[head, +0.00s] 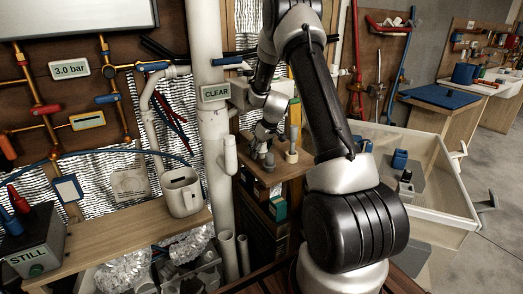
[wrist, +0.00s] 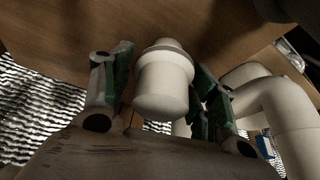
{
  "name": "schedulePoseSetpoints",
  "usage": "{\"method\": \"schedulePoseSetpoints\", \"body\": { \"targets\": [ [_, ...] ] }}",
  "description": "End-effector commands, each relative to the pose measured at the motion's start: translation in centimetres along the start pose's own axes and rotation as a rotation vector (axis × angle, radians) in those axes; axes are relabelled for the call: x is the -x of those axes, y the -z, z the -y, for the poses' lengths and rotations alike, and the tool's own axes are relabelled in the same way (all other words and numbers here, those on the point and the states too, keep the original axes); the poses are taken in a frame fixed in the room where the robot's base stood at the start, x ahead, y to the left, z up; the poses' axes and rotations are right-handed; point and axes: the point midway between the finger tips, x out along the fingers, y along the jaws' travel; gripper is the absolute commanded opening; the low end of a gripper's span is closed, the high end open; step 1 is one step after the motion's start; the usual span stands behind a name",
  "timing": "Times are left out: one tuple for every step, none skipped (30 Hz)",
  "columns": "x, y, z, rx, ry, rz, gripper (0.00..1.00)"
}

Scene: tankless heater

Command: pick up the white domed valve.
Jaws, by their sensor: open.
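The white domed valve (wrist: 163,82) shows in the wrist view as a pale, rounded cylinder with a raised collar and a narrower end. It sits between the two green-padded fingers of my gripper (wrist: 160,90). The fingers are open, with a visible gap on each side of the valve. In the head view my gripper (head: 263,143) is low over a small wooden shelf (head: 264,178), pointing down. There I cannot make out the valve clearly, as my gripper covers that spot.
A pale upright fitting (head: 292,146) stands on the shelf just right of my gripper. A thick white pipe (head: 213,130) rises to the left. Curved white pipes (wrist: 270,105) lie right in the wrist view. A white-walled tub (head: 440,190) is at right.

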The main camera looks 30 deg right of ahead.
Motion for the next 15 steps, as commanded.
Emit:
{"method": "schedulePoseSetpoints", "body": {
  "targets": [
    [-0.06,0.01,0.00,0.000,0.000,0.000,0.59],
    [-0.05,0.02,0.00,0.000,0.000,0.000,0.59],
    [-0.03,0.02,0.00,0.000,0.000,-0.001,0.59],
    [-0.02,0.01,-0.01,0.000,0.000,0.000,0.59],
    [-0.02,0.01,0.00,0.000,0.000,0.000,0.59],
    [-0.01,0.01,-0.01,0.000,0.000,0.000,0.56],
    [-0.01,0.01,-0.01,0.000,0.000,0.000,0.50],
    [-0.01,0.00,-0.01,0.000,0.000,0.000,0.45],
    [0.00,0.00,-0.01,0.000,0.000,0.000,0.37],
    [0.00,0.01,-0.01,0.000,0.000,0.000,0.32],
    [0.01,0.00,-0.01,-0.001,0.000,0.000,0.26],
    [0.01,0.00,-0.01,-0.001,0.000,0.000,0.19],
    [0.01,0.00,-0.01,-0.001,0.000,0.000,0.14],
    [0.01,0.00,-0.01,-0.001,0.000,0.000,0.08],
    [0.02,0.01,-0.01,-0.001,0.000,-0.001,0.08]
  ]
}}
